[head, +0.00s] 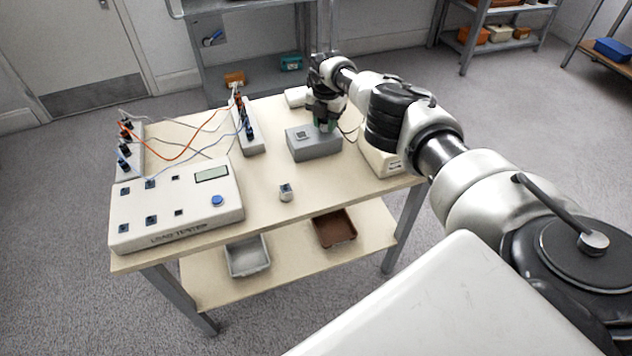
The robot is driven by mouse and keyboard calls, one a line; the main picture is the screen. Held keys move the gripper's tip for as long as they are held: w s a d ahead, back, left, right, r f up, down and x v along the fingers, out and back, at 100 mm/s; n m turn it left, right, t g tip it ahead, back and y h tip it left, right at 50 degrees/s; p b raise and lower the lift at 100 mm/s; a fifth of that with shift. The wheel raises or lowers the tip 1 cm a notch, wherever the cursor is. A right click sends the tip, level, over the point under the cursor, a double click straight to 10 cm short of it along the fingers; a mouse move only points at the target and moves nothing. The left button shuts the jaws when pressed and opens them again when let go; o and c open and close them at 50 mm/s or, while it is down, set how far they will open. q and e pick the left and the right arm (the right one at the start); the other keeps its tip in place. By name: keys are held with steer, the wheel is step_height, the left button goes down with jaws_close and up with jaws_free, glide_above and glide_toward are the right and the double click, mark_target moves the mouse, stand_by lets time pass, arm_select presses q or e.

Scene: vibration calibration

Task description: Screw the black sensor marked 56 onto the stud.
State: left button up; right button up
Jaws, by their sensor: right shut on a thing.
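My right gripper (324,122) reaches in from the right and points down at the right part of the grey block (316,148) on the table. It is shut on a small dark thing, probably the black sensor, mostly hidden by the fingers; no number can be read. A thin dark cable (349,133) shows just right of the fingertips. The stud cannot be made out, and whether the held thing touches the block cannot be told. A small grey piece with a dark top (286,192) stands alone on the table in front of the block. My left gripper is not in view.
A white tester box (176,206) with a screen and blue button fills the table's left front. Terminal strips (249,137) with orange and grey wires stand behind it. A cream box (380,152) is right of the block. The table's (315,205) front middle is mostly clear.

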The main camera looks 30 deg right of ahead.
steer(key=shift+m, duration=0.5)
steer(key=m, duration=0.2)
steer(key=shift+m+p, duration=0.4)
steer(key=shift+m, duration=0.5)
steer(key=m, duration=0.4)
steer(key=o, duration=1)
steer(key=shift+c, duration=0.3)
steer(key=n, duration=0.4)
